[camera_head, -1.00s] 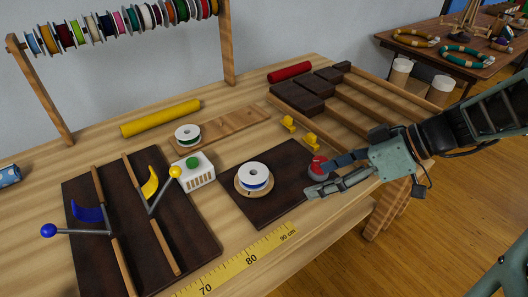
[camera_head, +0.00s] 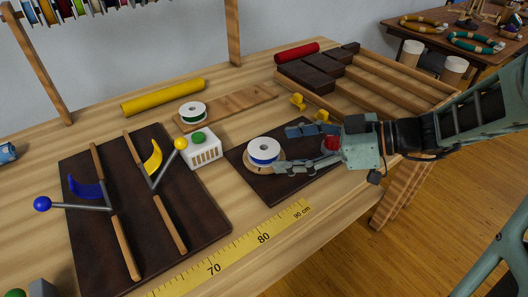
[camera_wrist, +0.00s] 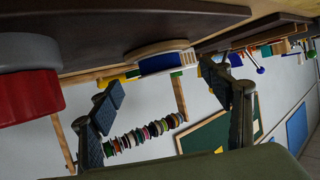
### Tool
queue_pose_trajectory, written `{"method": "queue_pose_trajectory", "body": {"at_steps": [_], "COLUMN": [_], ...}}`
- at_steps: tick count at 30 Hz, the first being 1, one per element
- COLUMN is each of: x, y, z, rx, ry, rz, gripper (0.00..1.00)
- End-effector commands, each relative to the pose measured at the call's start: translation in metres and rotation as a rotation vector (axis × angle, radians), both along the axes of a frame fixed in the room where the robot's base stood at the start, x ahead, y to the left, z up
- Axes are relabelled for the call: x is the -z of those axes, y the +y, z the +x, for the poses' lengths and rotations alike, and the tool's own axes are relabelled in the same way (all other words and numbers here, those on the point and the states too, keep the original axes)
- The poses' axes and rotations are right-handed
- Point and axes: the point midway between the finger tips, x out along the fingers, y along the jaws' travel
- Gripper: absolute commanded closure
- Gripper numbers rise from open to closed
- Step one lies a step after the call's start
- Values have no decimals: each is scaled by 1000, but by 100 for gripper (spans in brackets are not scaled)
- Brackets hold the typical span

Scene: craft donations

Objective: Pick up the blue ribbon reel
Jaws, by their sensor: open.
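The blue ribbon reel (camera_head: 264,150) has white flanges and a blue band. It lies flat on a round wooden base on a dark board (camera_head: 262,188). My gripper (camera_head: 293,149) is open, just right of the reel, with one finger toward its far side and the other near its front right. In the wrist view the reel's blue edge (camera_wrist: 162,63) shows beyond and between the spread fingertips (camera_wrist: 165,88). Nothing is visible between the fingers, and I cannot tell whether the near finger touches the base.
A red-and-grey round object (camera_wrist: 28,85) is close beside my gripper. A green reel (camera_head: 193,112) sits on a plank behind. A white box with a green button (camera_head: 203,150) and a board with coloured levers (camera_head: 150,220) stand left. A yellow ruler (camera_head: 235,250) lines the front.

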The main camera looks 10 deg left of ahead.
Motion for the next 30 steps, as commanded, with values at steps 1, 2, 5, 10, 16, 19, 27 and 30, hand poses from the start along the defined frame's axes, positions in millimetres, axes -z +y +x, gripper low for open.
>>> {"method": "queue_pose_trajectory", "body": {"at_steps": [1, 2, 5, 10, 16, 19, 27, 30], "x": [4, 6, 11, 16, 16, 16, 16, 16], "y": [7, 12, 27, 42, 43, 43, 43, 43], "z": [-1, -1, 0, 2, 2, 2, 2, 2], "rx": [-5, -5, -5, -3, -2, -1, -1, -1], "ry": [2, 2, 2, 1, 1, 2, 0, 0], "rz": [1, 0, 0, 0, 0, 0, 0, 0], "gripper": [29, 29, 29, 29, 29, 35, 65, 70]}}
